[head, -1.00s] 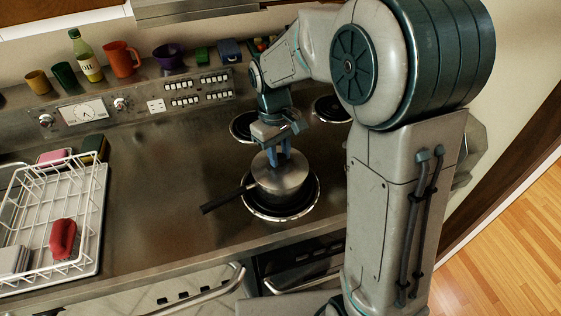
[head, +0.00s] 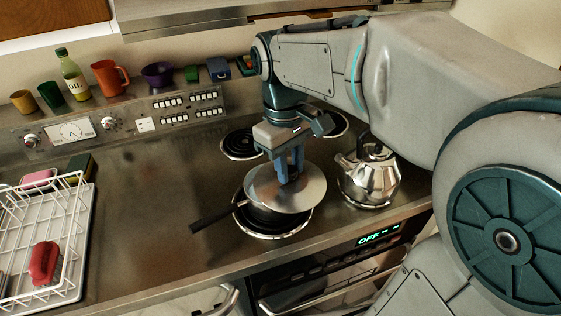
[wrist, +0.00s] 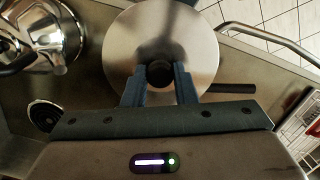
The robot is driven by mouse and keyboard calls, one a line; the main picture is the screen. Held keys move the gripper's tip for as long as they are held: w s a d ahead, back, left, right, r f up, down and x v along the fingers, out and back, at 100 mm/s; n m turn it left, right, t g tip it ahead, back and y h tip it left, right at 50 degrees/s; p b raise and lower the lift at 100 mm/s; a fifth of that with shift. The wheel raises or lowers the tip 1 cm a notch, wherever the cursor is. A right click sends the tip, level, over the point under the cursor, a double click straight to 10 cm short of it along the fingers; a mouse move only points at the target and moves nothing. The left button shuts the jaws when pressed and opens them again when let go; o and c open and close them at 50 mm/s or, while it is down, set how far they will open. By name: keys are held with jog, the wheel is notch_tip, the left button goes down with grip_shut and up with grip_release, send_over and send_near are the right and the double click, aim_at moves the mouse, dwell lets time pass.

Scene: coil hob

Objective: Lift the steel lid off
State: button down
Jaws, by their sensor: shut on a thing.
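The steel lid (head: 308,194) is a shiny round disc with a dark knob (wrist: 159,74) at its centre. My gripper (head: 288,175) points down and is shut on that knob; its blue fingers sit on either side of it in the wrist view. The lid is above the dark pan (head: 262,216) and shifted slightly to the right of it, so part of the pan shows below and to the left. The pan stands on the front coil, with its black handle (head: 212,218) pointing left.
A steel kettle (head: 369,180) stands close to the right of the pan. An empty coil (head: 240,144) lies behind. A white dish rack (head: 72,215) with a red item (head: 44,262) is at left. The counter between rack and pan is clear.

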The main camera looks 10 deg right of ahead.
aim_at(294, 187)
jog(key=shift+s+d+r, duration=0.25)
jog(key=shift+s+r, duration=0.4)
jog(key=shift+s, duration=0.3)
jog(key=shift+s+r+p, duration=0.1)
jog(key=shift+r+p, duration=1.2)
jog(key=shift+r, duration=0.25)
